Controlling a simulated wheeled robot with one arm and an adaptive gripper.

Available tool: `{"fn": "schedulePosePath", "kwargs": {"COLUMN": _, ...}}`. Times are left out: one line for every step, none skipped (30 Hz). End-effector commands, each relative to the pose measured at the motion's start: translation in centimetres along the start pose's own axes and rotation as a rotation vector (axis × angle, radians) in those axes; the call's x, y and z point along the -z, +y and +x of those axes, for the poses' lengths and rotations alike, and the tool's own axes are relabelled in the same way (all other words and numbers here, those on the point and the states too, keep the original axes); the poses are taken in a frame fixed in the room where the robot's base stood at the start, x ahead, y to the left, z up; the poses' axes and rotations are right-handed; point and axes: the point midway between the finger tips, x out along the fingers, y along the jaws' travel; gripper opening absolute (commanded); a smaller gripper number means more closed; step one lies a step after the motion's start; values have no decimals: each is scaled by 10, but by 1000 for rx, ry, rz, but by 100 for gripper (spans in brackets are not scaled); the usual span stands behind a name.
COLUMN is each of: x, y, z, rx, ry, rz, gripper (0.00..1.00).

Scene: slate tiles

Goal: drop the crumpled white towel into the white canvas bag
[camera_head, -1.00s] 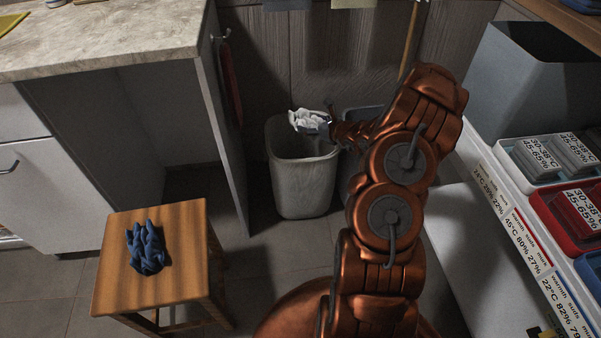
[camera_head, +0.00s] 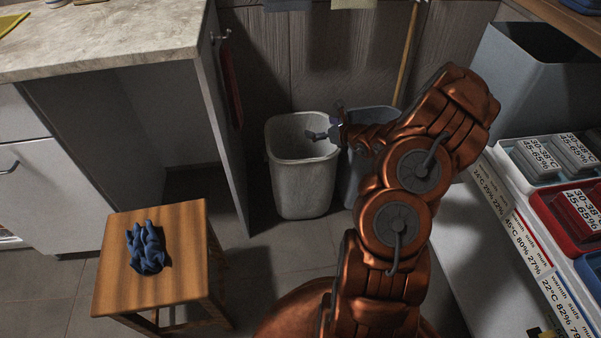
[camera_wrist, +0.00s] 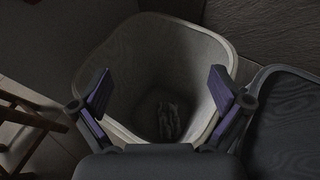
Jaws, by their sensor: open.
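The white canvas bag (camera_head: 301,185) stands on the floor against the wall, open at the top. In the wrist view I look down into the bag (camera_wrist: 205,48). A dim crumpled shape, seemingly the white towel (camera_wrist: 168,120), lies at its bottom; it is hidden in the head view. My gripper (camera_head: 322,135) is over the right part of the bag's mouth. Its two fingers show in the wrist view (camera_wrist: 160,93), wide apart with nothing between them.
A blue-grey bin (camera_head: 353,175) stands right beside the bag. A wooden stool (camera_head: 180,275) holds a crumpled blue cloth (camera_head: 146,247). A cabinet side panel (camera_head: 222,130) rises left of the bag. A shelf with labelled trays (camera_head: 560,215) is at right.

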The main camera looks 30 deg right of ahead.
Motion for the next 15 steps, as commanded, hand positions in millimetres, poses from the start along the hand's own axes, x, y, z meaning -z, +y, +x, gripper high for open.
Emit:
{"fn": "schedulePosePath", "kwargs": {"x": -1, "y": -2, "z": -12, "rx": 4, "ry": -3, "rz": 2, "gripper": 100}}
{"fn": "schedulePosePath", "kwargs": {"x": -1, "y": -1, "z": -17, "rx": 3, "ry": -3, "rz": 2, "gripper": 100}}
{"fn": "schedulePosePath", "kwargs": {"x": 0, "y": -1, "z": -24, "rx": 3, "ry": -2, "rz": 3, "gripper": 100}}
{"fn": "schedulePosePath", "kwargs": {"x": 0, "y": -1, "z": -30, "rx": 3, "ry": -1, "rz": 4, "gripper": 100}}
{"fn": "schedulePosePath", "kwargs": {"x": 0, "y": 0, "z": -35, "rx": 2, "ry": -1, "rz": 4, "gripper": 100}}
{"fn": "schedulePosePath", "kwargs": {"x": 0, "y": -1, "z": -41, "rx": 3, "ry": -1, "rz": 4, "gripper": 100}}
{"fn": "schedulePosePath", "kwargs": {"x": 0, "y": 0, "z": -46, "rx": 2, "ry": 0, "rz": 2, "gripper": 100}}
{"fn": "schedulePosePath", "kwargs": {"x": 0, "y": 0, "z": -50, "rx": 2, "ry": 0, "rz": 1, "gripper": 100}}
{"fn": "schedulePosePath", "kwargs": {"x": 0, "y": -1, "z": -55, "rx": 3, "ry": 1, "rz": 1, "gripper": 100}}
{"fn": "schedulePosePath", "kwargs": {"x": 0, "y": -1, "z": -58, "rx": 2, "ry": 1, "rz": 0, "gripper": 100}}
{"fn": "schedulePosePath", "kwargs": {"x": 0, "y": -1, "z": -61, "rx": 2, "ry": 1, "rz": 0, "gripper": 100}}
{"fn": "schedulePosePath", "kwargs": {"x": 0, "y": -1, "z": -64, "rx": 2, "ry": 1, "rz": 0, "gripper": 100}}
{"fn": "schedulePosePath", "kwargs": {"x": 0, "y": -1, "z": -67, "rx": 2, "ry": 1, "rz": 0, "gripper": 100}}
{"fn": "schedulePosePath", "kwargs": {"x": 0, "y": 0, "z": -68, "rx": 1, "ry": 1, "rz": 0, "gripper": 100}}
{"fn": "schedulePosePath", "kwargs": {"x": 1, "y": 0, "z": -70, "rx": 1, "ry": 1, "rz": 0, "gripper": 100}}
